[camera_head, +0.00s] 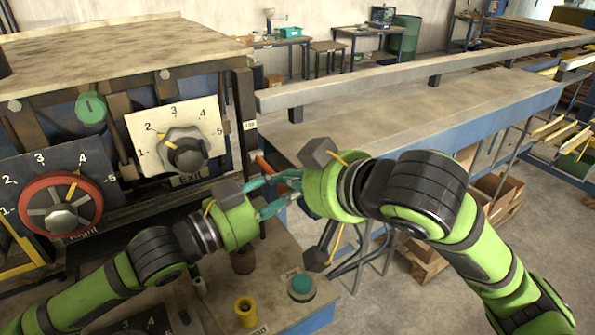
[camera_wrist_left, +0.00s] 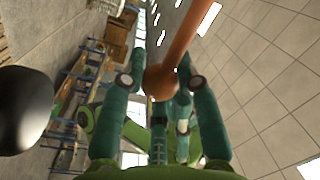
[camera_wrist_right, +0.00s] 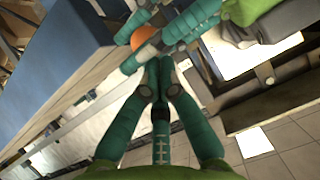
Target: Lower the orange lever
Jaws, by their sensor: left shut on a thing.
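The orange lever (camera_head: 263,163) shows as a short bar at the right end of the machine in the head view, partly hidden by the grippers. In the left wrist view, the lever's rod and round end (camera_wrist_left: 161,82) lie between the fingers of my left gripper (camera_wrist_left: 160,88), which is shut on it. In the head view the left gripper (camera_head: 272,194) meets the right gripper (camera_head: 281,179) near the lever. My right gripper (camera_wrist_right: 158,66) has its fingertips together, with nothing visible between them. The orange end (camera_wrist_right: 144,37) shows just beyond it, beside the left fingers.
Left are a dial with a grey knob (camera_head: 184,149) and one with a red wheel (camera_head: 60,205). Below the grippers, a panel (camera_head: 275,250) carries a teal button (camera_head: 301,285) and a yellow part (camera_head: 246,308). A long bench (camera_head: 420,110) stands behind the right arm.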

